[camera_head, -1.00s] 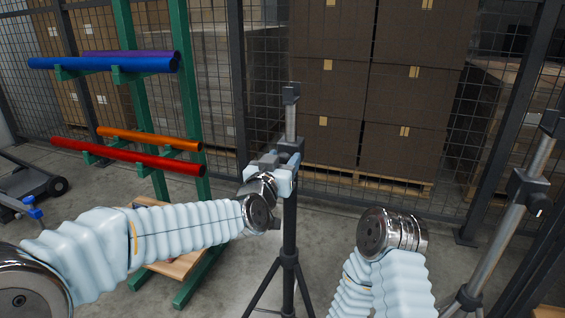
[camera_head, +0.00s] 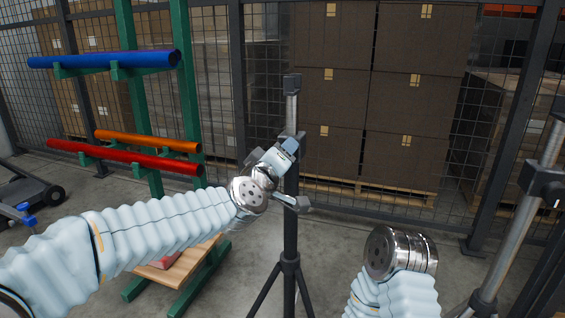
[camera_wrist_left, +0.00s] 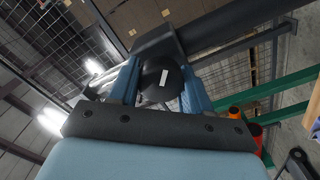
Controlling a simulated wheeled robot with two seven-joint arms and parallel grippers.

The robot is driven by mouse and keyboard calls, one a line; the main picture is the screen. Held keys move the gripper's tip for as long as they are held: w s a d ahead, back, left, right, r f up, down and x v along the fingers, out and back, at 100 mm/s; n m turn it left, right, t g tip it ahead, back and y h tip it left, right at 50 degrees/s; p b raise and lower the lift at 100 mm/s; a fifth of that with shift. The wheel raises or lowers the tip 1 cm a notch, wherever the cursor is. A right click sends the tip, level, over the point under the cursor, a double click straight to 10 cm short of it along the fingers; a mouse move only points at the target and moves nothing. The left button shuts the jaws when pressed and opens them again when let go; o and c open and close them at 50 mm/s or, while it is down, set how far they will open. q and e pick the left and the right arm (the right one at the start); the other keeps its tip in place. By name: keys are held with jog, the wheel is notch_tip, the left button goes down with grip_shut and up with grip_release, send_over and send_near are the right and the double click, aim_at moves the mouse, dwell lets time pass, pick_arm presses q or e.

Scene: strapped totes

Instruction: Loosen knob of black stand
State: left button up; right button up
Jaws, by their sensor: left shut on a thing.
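The black stand (camera_head: 290,225) is upright on its tripod legs in the middle of the head view, with a lighter inner tube (camera_head: 291,112) at its top. My left gripper (camera_head: 288,170) is at the stand's collar, tilted with its fingers around the knob area. In the left wrist view its two blue fingers (camera_wrist_left: 160,84) are shut on the dark round knob (camera_wrist_left: 161,80), which has a small white mark on its face. In the head view the knob is mostly hidden by the gripper. My right arm shows at the lower right, but its fingers cannot be seen.
A green rack (camera_head: 187,100) at left holds a blue tube (camera_head: 105,60), an orange tube (camera_head: 148,141) and a red tube (camera_head: 125,158). Another stand (camera_head: 540,180) is at the right edge. Stacked brown boxes (camera_head: 330,100) stand behind a mesh fence. Some floor is bare around the tripod.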

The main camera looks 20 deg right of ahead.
pick_arm(q)
jog(key=n+b, duration=0.1)
jog(key=n, duration=0.2)
jog(key=n+b, duration=0.1)
jog(key=n, duration=0.1)
jog(key=shift+w+a+f+n, duration=0.1)
jog(key=shift+a+f+n, duration=0.05)
jog(key=shift+n, duration=0.25)
jog(key=n+b, duration=0.2)
jog(key=n, duration=0.3)
jog(key=shift+f, duration=0.15)
jog(key=n+b, duration=0.2)
jog(key=n, duration=0.3)
jog(key=shift+f+n+b, duration=0.15)
jog(key=shift+n+b, duration=0.2)
jog(key=shift+n, duration=0.05)
jog(key=n+b, duration=0.2)
jog(key=n, duration=0.3)
jog(key=shift+d+f+n, duration=0.15)
jog(key=shift+d+n, duration=0.05)
jog(key=shift+n, duration=0.1)
jog(key=o, duration=0.9)
jog(key=shift+o, duration=0.5)
jog(key=shift+r, duration=0.2)
jog(key=shift+s, duration=0.2)
